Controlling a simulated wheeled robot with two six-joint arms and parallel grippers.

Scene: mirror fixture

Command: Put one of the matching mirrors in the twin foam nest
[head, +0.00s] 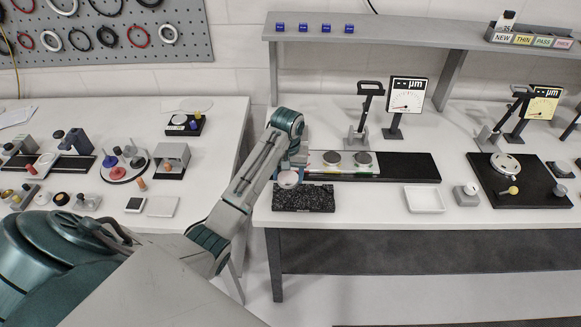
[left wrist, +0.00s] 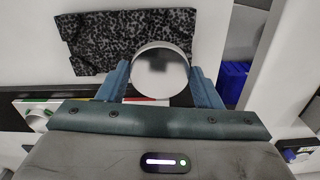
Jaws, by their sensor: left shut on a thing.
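My left gripper (head: 290,171) is shut on a round mirror (head: 288,180), held near the front left of the right-hand bench. The left wrist view shows the mirror (left wrist: 160,70) as a silver disc between the two blue-grey fingers. A black speckled slab (head: 318,198), which also shows in the left wrist view (left wrist: 105,42), lies just in front of the mirror. I cannot tell which of these is the foam nest. My right gripper is not in view.
The pale plate sits on a long black base (head: 410,167). A gauge (head: 407,97) and a lever stand (head: 364,110) rise behind it. A white tray (head: 424,200) lies at the front right. A shelf (head: 380,32) spans the back. The left bench is crowded.

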